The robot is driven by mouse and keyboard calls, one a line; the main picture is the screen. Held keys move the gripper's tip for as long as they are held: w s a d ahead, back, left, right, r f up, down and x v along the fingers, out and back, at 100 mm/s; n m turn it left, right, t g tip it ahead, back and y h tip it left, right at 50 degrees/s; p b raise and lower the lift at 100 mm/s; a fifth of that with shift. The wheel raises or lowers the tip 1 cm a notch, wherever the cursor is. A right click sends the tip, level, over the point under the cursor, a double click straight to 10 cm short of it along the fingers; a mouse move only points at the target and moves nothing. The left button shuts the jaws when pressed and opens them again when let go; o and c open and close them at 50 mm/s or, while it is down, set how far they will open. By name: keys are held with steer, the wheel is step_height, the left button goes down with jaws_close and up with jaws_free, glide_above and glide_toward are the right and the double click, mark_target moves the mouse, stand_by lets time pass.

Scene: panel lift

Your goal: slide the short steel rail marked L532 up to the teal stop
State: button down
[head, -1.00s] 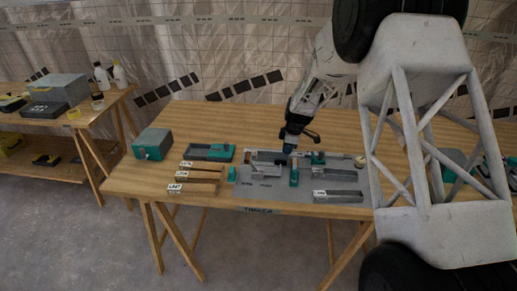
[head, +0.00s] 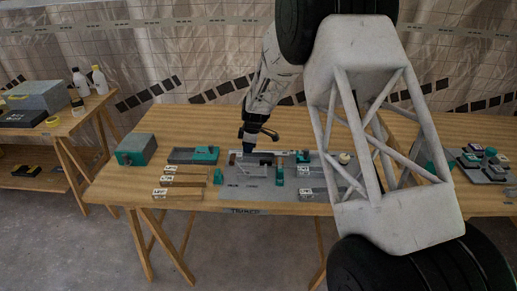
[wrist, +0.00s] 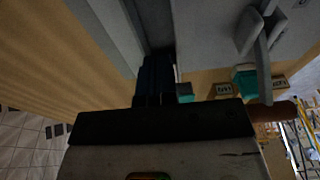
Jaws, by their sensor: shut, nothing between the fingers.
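My gripper (head: 248,151) is shut and empty, pointing down at the left part of the grey fixture board. In the wrist view its dark fingers (wrist: 155,80) are together, low over or in a grey channel (wrist: 150,25). Upright teal blocks stand on the board, one (head: 277,175) at the middle front and one (head: 303,156) farther right; I cannot tell which is the stop. Steel pieces with white labels (head: 304,168) lie at the board's right, partly behind my arm. The labels are too small to read, so I cannot single out L532.
Wooden bars with white labels (head: 160,194) and a grey tray with a teal part (head: 205,154) lie left of the board. A teal-grey box (head: 136,149) stands at the bench's left end. More parts (head: 485,163) stand at the right. The front strip of the bench is mostly clear.

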mark_target(267, 153)
steer(key=shift+a, duration=1.1)
steer(key=shift+f, duration=0.75)
steer(key=shift+f, duration=0.15)
steer(key=shift+d, duration=0.15)
steer(key=d, duration=0.9)
steer(key=shift+s+d+f, duration=0.2)
steer(key=shift+d+f, duration=0.1)
steer(key=shift+d, duration=0.05)
steer(key=shift+w+a+r, duration=0.1)
steer(key=shift+w+r, duration=0.05)
steer(key=shift+r, duration=0.85)
steer(key=shift+r, duration=0.2)
